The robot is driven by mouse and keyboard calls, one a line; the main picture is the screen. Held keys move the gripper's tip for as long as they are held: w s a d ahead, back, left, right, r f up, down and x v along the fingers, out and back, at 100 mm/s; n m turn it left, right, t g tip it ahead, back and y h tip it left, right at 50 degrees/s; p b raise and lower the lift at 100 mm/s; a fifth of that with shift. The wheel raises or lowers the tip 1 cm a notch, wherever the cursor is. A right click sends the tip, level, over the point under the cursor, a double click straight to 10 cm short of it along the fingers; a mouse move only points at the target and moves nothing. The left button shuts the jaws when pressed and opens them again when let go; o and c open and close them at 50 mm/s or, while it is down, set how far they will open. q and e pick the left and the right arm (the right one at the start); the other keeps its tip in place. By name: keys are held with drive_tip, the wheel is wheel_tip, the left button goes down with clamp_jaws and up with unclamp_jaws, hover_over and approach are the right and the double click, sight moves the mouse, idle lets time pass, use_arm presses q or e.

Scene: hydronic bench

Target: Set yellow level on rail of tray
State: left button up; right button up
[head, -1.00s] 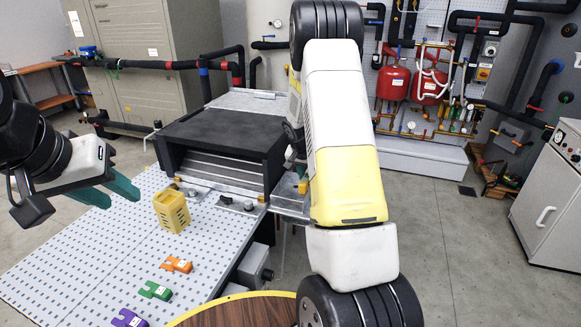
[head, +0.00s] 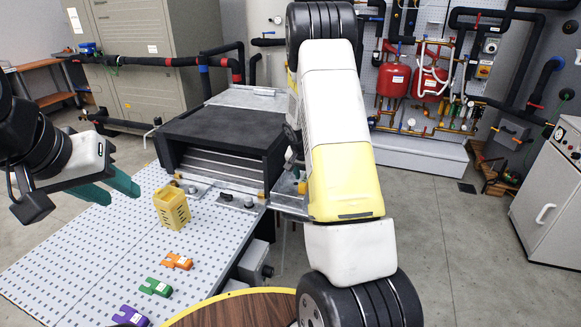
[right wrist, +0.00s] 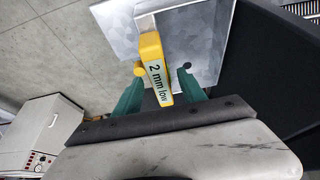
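The yellow level (right wrist: 155,68), labelled "2 mm low", shows in the right wrist view between the two green fingers of my right gripper (right wrist: 162,72). The fingers stand apart, and a gap shows between the level and the right-hand finger. The far end of the level overlaps the grey metal tray (right wrist: 203,42); I cannot tell whether it touches the tray's rail. In the head view the tray (head: 290,203) is partly hidden by my right arm, with a small yellow piece (head: 302,188) beside it. My left gripper (head: 120,192) is open and empty above the perforated bench.
A yellow slotted holder (head: 172,208) stands on the perforated bench (head: 95,245). Orange (head: 177,261), green (head: 156,287) and purple (head: 130,316) pieces lie nearer. A round wooden top (head: 240,312) is at the front.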

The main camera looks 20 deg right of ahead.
drive_tip(key=shift+v, duration=3.9)
drive_tip(key=shift+s+a+r, duration=0.1)
drive_tip(key=shift+s+r, duration=0.1)
drive_tip(key=shift+r, duration=0.2)
drive_tip(key=s+a+r+n+t+y, duration=0.1)
drive_tip(key=s+a+r+n+y, duration=0.1)
drive_tip(key=s+a+r, duration=0.4)
drive_tip(key=s+a+r+n+t+y, duration=0.1)
drive_tip(key=s+a+r, duration=0.1)
drive_tip(key=s+r, duration=0.7)
drive_tip(key=s+a+r+n+y, duration=0.1)
drive_tip(key=s+a+r+n, duration=0.1)
drive_tip(key=s, duration=0.5)
drive_tip(key=s+a+r+n+y, duration=0.1)
drive_tip(key=s+a+r+n, duration=0.2)
drive_tip(key=s+a, duration=0.2)
drive_tip(key=s, duration=0.3)
drive_tip(key=shift+s+a+r+t, duration=0.2)
drive_tip(key=shift+r+t, duration=0.1)
drive_tip(key=shift+r, duration=0.05)
